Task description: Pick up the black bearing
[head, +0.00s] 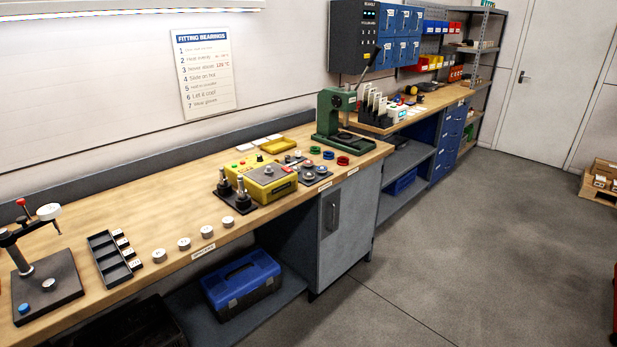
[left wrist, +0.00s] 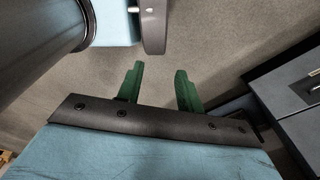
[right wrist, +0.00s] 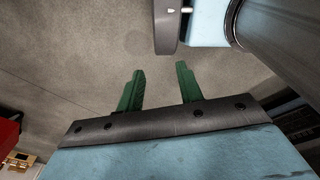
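I cannot make out with certainty which thing is the black bearing. On the long wooden bench in the head view, several small silver rings (head: 184,243) stand in a row along the front edge. Green, blue and red rings (head: 328,155) lie near the green press (head: 336,118). A dark round piece (head: 344,136) shows at the press's base, too small to identify. My left gripper (left wrist: 160,88) is open, its green fingers apart and empty over the grey floor. My right gripper (right wrist: 160,88) is also open and empty over floor. Neither gripper shows in the head view.
A yellow box (head: 264,182) with dark posts beside it stands mid-bench. A black divided tray (head: 104,258) and a dark stand (head: 48,285) are at the left. A blue toolbox (head: 241,284) sits on the lower shelf. The floor (head: 450,250) at right is largely clear.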

